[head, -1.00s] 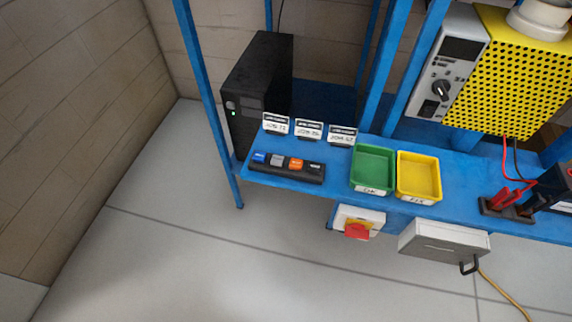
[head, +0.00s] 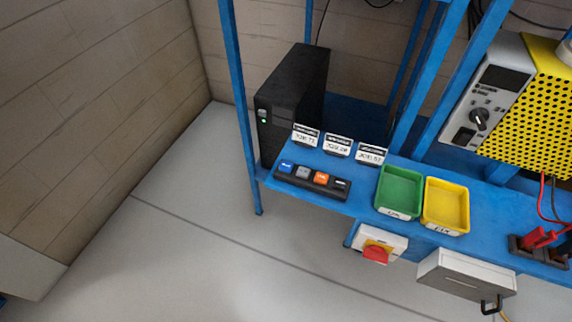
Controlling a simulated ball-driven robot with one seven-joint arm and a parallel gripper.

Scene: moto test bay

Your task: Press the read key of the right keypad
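One keypad (head: 312,187) shows in the head view, a dark bar lying near the front left edge of the blue bench. It has a blue key (head: 286,167), a grey key (head: 303,172), an orange key (head: 321,178) and a black key (head: 341,183) in a row. The lettering on the keys is too small to read, so I cannot tell which is the read key. No second keypad is in view. My gripper is not in view.
A black tower unit (head: 290,100) stands behind the keypad, with small label cards (head: 338,146) beside it. A green tray (head: 399,190) and a yellow tray (head: 446,204) sit right of the keypad. A red switch (head: 375,254) hangs below the front edge. The floor (head: 220,260) in front is clear.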

